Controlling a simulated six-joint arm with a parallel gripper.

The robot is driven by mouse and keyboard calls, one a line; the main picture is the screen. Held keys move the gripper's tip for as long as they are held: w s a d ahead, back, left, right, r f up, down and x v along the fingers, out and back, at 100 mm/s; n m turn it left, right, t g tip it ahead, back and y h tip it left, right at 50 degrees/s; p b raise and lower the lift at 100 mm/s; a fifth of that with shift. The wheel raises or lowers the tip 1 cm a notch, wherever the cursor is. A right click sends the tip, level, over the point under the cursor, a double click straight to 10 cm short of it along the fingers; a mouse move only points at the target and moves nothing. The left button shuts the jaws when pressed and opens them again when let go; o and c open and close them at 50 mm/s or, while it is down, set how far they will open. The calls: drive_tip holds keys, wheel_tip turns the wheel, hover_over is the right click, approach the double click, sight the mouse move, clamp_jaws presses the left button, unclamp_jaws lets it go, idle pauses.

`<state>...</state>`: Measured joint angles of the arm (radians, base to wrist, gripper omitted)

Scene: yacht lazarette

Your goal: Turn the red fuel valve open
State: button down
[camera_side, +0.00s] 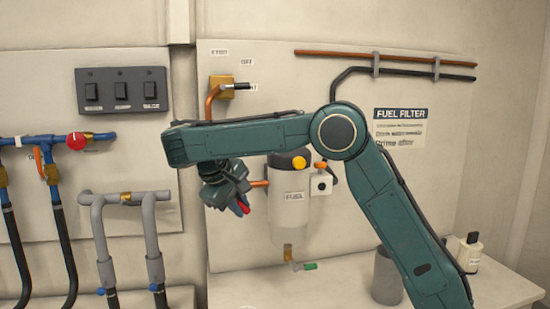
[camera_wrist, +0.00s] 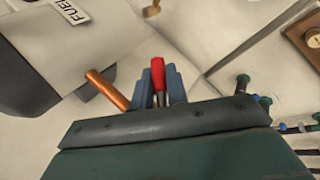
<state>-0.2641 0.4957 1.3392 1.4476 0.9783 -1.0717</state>
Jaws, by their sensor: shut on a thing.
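My gripper (camera_side: 228,192) is shut on a red handle (camera_side: 243,207), left of the white fuel filter (camera_side: 290,210) in the side view. In the wrist view the red handle (camera_wrist: 158,73) stands between the two blue-grey fingers of my gripper (camera_wrist: 160,82), with a dark lower part near the jaws. A copper pipe (camera_wrist: 108,90) lies just left of the fingers there; in the side view the copper pipe (camera_side: 260,183) runs from the filter toward my gripper. Any valve body behind the handle is hidden, so I cannot tell whether the handle is attached or which way it is turned.
A brass valve (camera_side: 222,86) with a dark lever is on the wall above my arm. Blue pipes with a red round knob (camera_side: 75,141) and grey pipes (camera_side: 152,235) stand left. A grey cylinder (camera_side: 387,275) and small bottle (camera_side: 469,252) stand on the bench at right.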

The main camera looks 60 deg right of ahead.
drive_tip(key=shift+w+r, duration=0.1)
drive_tip(key=shift+r, duration=0.05)
drive_tip(key=c, duration=1.4)
unclamp_jaws()
drive_tip(key=shift+c, duration=0.2)
drive_tip(key=shift+o, duration=0.3)
drive_tip(key=shift+w+a+f+m+t+y, duration=0.1)
drive_tip(key=shift+f+m+t+y, duration=0.1)
drive_tip(key=shift+t+y, duration=0.35)
drive_tip(key=shift+w+a+f+m+t+y, duration=0.1)
drive_tip(key=shift+f+t+y, duration=0.1)
drive_tip(key=shift+t+y, duration=0.3)
